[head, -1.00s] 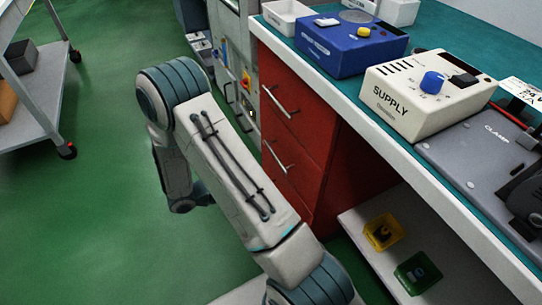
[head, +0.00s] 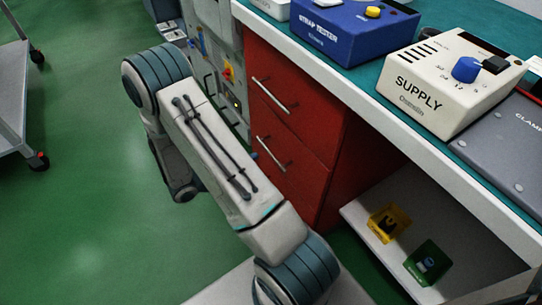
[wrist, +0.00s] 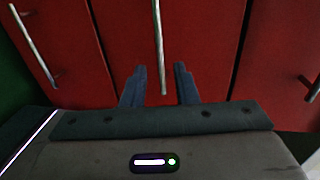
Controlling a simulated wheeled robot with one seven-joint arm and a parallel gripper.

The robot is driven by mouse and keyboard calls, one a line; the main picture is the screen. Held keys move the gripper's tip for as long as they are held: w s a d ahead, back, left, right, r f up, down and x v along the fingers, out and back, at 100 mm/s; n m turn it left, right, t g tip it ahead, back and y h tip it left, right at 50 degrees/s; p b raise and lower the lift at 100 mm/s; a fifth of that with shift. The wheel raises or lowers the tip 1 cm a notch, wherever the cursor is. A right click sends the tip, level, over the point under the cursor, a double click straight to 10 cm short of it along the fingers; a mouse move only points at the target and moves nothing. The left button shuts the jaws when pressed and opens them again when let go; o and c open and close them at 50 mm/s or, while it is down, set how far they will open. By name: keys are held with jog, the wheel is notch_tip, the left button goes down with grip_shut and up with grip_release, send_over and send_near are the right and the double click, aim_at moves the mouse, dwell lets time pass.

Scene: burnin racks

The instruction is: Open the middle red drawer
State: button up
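The red drawers stand under the workbench in the head view, their fronts closed. The middle red drawer (head: 296,142) has a slim metal bar handle (head: 271,154); another handle (head: 274,96) is on the drawer above. In the wrist view the drawer fronts appear side by side, and the middle drawer's handle (wrist: 158,45) runs down the centre. My gripper (wrist: 160,82) is open, with its two dark fingers on either side of the lower end of that handle. No finger visibly touches it. My gripper is hidden in the head view, where my arm bends down in front of the cabinet.
The workbench (head: 340,91) carries a blue tester (head: 345,35) and a cream supply box (head: 440,85). A low shelf (head: 357,219) holds a yellow bin (head: 390,222) and a green bin (head: 427,263). Green floor is clear at left, beyond which a grey cart (head: 14,100) stands.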

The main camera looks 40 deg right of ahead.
aim_at(272, 154)
jog(key=d, duration=0.2)
jog(key=d+f+b, duration=0.1)
jog(key=d, duration=0.2)
jog(key=d+b, duration=0.1)
jog(key=d, duration=0.2)
jog(key=shift+s+d+f, duration=0.1)
jog(key=shift+s+f, duration=0.15)
jog(key=shift+f, duration=0.05)
grip_shut()
